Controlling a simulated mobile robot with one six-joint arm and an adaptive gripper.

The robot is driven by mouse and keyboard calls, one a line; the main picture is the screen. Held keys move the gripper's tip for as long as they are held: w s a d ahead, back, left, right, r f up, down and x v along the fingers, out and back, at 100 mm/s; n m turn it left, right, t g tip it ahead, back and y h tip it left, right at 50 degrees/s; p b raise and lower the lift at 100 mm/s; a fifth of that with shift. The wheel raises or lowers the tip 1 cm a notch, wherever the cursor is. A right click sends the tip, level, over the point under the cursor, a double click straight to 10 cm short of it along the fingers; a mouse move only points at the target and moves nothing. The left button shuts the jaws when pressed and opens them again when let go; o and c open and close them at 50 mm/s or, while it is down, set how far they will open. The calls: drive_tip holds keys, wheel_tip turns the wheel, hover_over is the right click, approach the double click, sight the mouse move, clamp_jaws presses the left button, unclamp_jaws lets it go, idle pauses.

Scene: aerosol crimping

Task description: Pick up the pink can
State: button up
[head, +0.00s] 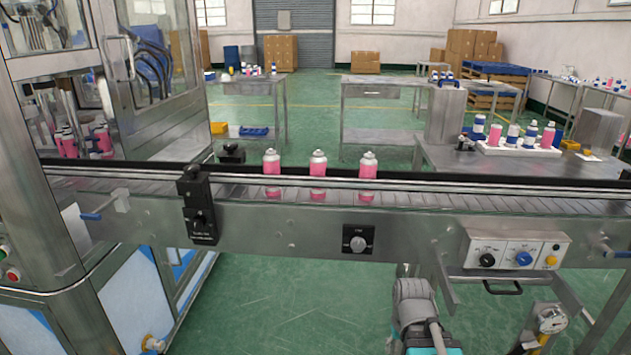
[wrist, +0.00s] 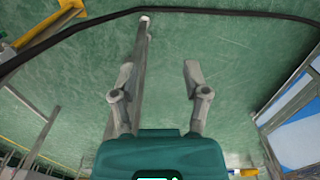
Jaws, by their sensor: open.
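Three pink cans with silver-white tops stand upright in a row on the conveyor in the head view: a left one (head: 272,175), a middle one (head: 318,176) and a right one (head: 368,178). A guide rail crosses in front of their lower parts. My gripper (wrist: 158,72) shows in the wrist view with its two fingers spread open and nothing between them. Green floor lies beyond the fingers, and no can shows in that view. Part of my arm rises at the bottom of the head view, below and in front of the conveyor.
The conveyor (head: 290,232) spans the head view, with a black sensor block (head: 198,205) left of the cans and a control box (head: 515,252) at right. More pink cans (head: 98,140) stand inside the machine at left. A tray of cans (head: 515,148) sits on the right table.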

drive_tip(key=o, duration=0.4)
drive_tip(key=shift+r+p, duration=0.3)
drive_tip(key=shift+r, duration=0.05)
wheel_tip(320, 180, up, 40)
drive_tip(key=w+d+p, duration=0.1)
drive_tip(key=w+p, duration=0.2)
drive_tip(key=p, duration=3.7)
drive_tip(key=w+a+r+m+p, duration=0.3)
drive_tip(key=w+r+p, duration=0.2)
drive_tip(key=r+p, duration=0.5)
drive_tip(key=w+a+m, duration=0.5)
drive_tip(key=w+a, duration=0.1)
drive_tip(key=w+a+m, duration=0.6)
drive_tip(key=a, duration=0.1)
drive_tip(key=w+a+m, duration=0.5)
drive_tip(key=a, duration=0.2)
drive_tip(key=shift+w+r+p, duration=0.4)
drive_tip(key=shift+f, duration=0.1)
